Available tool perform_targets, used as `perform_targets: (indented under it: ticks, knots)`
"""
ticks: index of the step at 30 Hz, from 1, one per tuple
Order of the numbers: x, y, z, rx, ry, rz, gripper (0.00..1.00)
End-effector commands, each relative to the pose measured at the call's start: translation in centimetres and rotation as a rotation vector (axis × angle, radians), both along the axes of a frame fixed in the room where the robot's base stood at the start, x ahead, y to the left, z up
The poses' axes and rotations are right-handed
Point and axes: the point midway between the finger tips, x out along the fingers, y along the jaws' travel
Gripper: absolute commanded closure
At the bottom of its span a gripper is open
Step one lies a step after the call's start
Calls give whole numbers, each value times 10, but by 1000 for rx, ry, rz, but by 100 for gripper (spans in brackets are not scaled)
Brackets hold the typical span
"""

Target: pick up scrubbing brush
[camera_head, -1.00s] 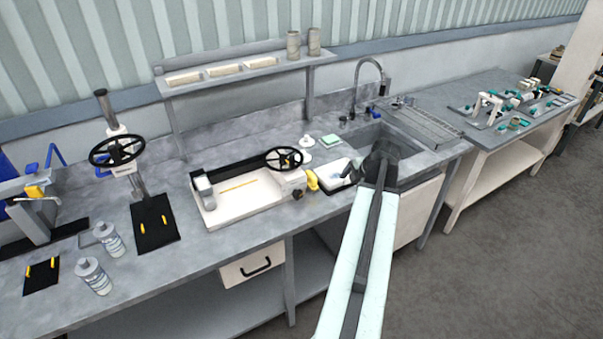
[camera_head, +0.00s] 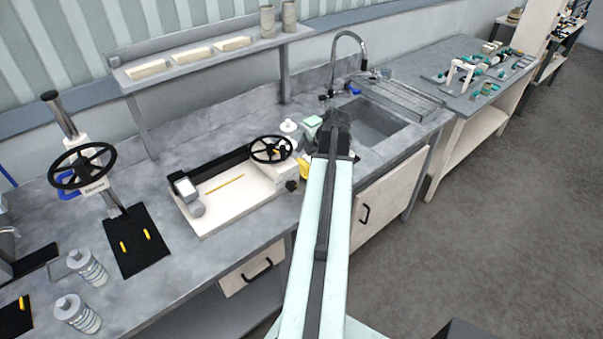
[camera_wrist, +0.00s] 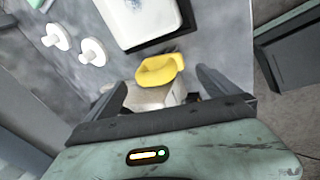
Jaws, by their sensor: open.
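My gripper (camera_wrist: 163,79) is open, its two dark fingers spread apart in the wrist view. In the head view my gripper (camera_head: 333,128) is above the counter, at the near left of the sink. No scrubbing brush can be made out for certain. In the wrist view a white tray (camera_wrist: 138,16) lies beyond the fingers, with a dark strip (camera_wrist: 166,40) along its edge that could be part of a brush. In the head view my arm hides most of that spot. A small blue object (camera_head: 354,90) beside the faucet is too small to identify.
A yellow part (camera_wrist: 160,70) shows between the fingers, beside the handwheel machine (camera_head: 235,190). Two white round items (camera_wrist: 92,51) stand left of the tray. The sink (camera_head: 372,120) is to the right. Bottles (camera_head: 78,312) stand at the front left.

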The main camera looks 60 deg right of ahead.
Motion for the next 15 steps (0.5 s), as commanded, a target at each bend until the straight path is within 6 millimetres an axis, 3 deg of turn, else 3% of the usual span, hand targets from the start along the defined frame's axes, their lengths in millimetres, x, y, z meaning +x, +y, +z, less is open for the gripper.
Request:
perform_targets:
  ticks: [5, 12, 15]
  knots:
    - [4, -1, -10, 0, 0, 0, 0]
    - [21, -4, -48, 0, 0, 0, 0]
    - [24, -4, -49, 0, 0, -1, 0]
